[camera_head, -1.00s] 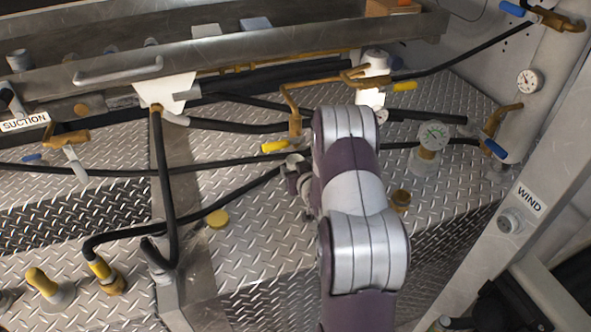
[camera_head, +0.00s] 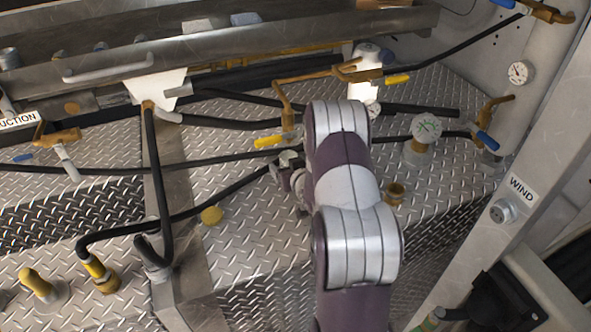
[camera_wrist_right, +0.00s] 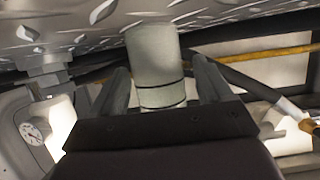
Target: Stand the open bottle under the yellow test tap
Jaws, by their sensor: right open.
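My right gripper (camera_wrist_right: 155,95) is open in the wrist view, with one finger on each side of a pale grey-green bottle (camera_wrist_right: 155,60). A gap shows beside each finger. The bottle's far end meets the tread plate in that view. In the head view my right gripper (camera_head: 287,170) is low over the plate, partly hidden by my arm, and only a little of the bottle shows. A brass tap with a yellow lever (camera_head: 268,142) is just above it. Another yellow lever (camera_head: 397,79) is farther right. My left gripper is out of view.
A yellow disc, perhaps a cap (camera_head: 211,215), lies on the plate left of my gripper. Black hoses (camera_head: 240,185) cross the plate. A metal trough (camera_head: 230,45) runs behind.

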